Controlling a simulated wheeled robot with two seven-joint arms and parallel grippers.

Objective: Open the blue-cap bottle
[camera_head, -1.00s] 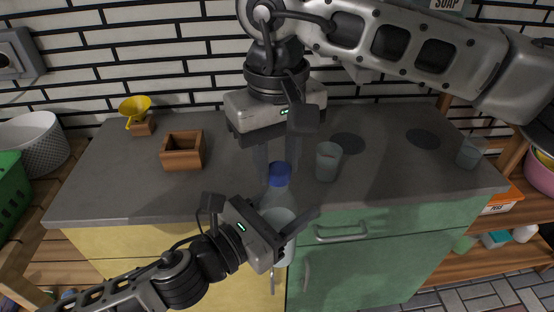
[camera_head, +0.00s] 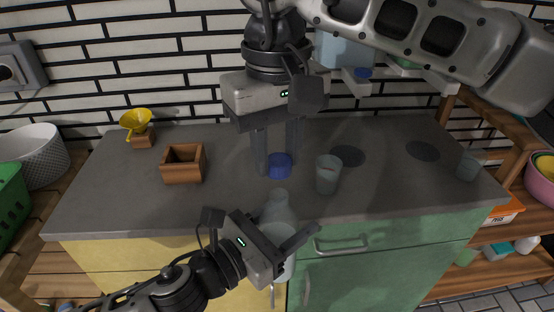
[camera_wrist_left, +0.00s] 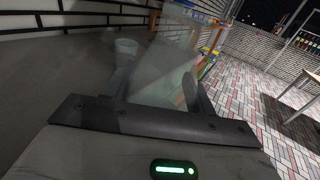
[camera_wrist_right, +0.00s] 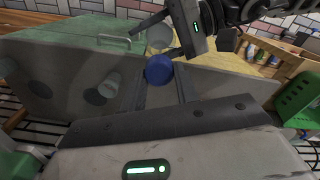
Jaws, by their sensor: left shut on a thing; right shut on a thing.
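The clear bottle (camera_head: 279,212) is upright at the counter's front edge, its neck bare. My left gripper (camera_head: 291,246) is shut on its body, which also shows between the fingers in the left wrist view (camera_wrist_left: 163,75). The blue cap (camera_head: 279,165) is apart from the bottle, above its mouth. My right gripper (camera_head: 279,170) points down and is shut on the cap. In the right wrist view the cap (camera_wrist_right: 159,70) sits between the fingertips, with the bottle (camera_wrist_right: 160,37) beyond it.
A translucent cup (camera_head: 327,175) stands just right of the cap on the grey counter (camera_head: 230,185). A wooden box (camera_head: 184,165) and a yellow funnel (camera_head: 135,122) on a wooden block stand to the left. Another cup (camera_head: 469,165) stands at the right end.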

